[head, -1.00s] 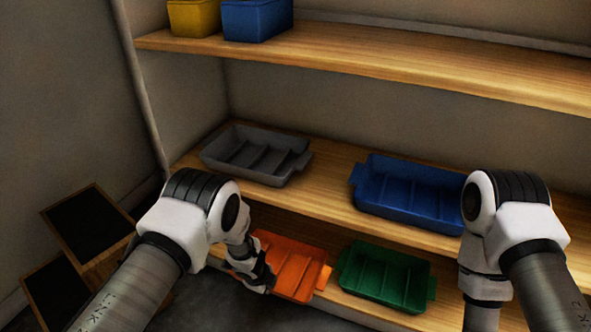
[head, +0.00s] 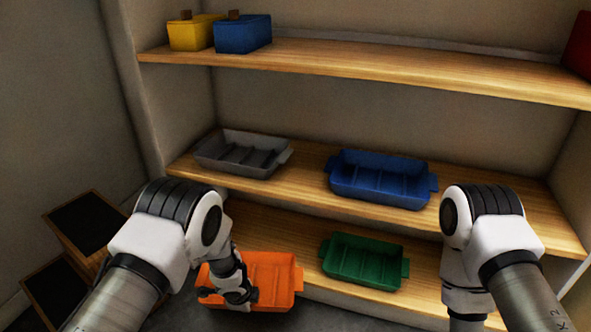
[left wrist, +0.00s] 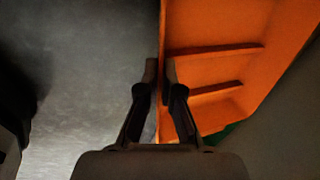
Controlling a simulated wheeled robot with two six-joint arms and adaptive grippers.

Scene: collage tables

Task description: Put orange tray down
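The orange tray (head: 272,268) is at the lower left in the head view, in front of the bottom shelf's left part. Part of it is hidden behind my left gripper (head: 238,298). In the left wrist view the orange tray (left wrist: 215,65) fills the upper right, and the fingers of my left gripper (left wrist: 160,75) are closed on its side wall, one on each side. Grey floor shows left of the wall there. I cannot tell from these views whether the tray rests on anything. My right arm reaches down at the right, its gripper below the picture edge.
The bottom shelf (head: 300,240) holds a green tray (head: 362,262). The middle shelf (head: 308,188) holds a grey tray (head: 240,155) and a blue tray (head: 380,180). Yellow (head: 192,32) and blue bins (head: 242,35) stand on the top shelf. Dark-topped wooden boxes (head: 85,225) stand at left.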

